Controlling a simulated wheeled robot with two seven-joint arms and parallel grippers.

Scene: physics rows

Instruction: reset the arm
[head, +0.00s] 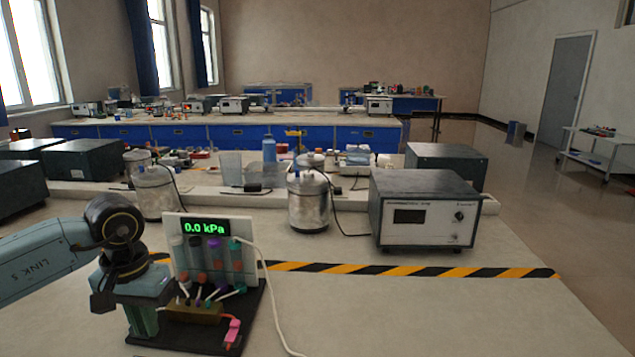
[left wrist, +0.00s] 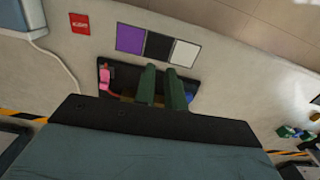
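My left arm comes in from the left in the head view. Its gripper (head: 143,322) points down over the left part of the black base of the pressure apparatus (head: 265,300). In the left wrist view the two green fingers (left wrist: 162,88) stand a narrow gap apart, with nothing visible held between them. The apparatus has a white panel reading 0.0 kPa, coloured tubes and a pink clip (head: 232,331). The pink clip also shows in the left wrist view (left wrist: 104,78). The fingers partly hide the apparatus base; contact cannot be told. My right gripper is not in view.
A grey instrument box (head: 425,218) and metal canisters (head: 308,203) stand behind a yellow-black stripe (head: 420,270). A white cable runs to the front edge. Purple (left wrist: 130,38), black and white squares and a red card (left wrist: 80,23) lie nearby. The table's right front is clear.

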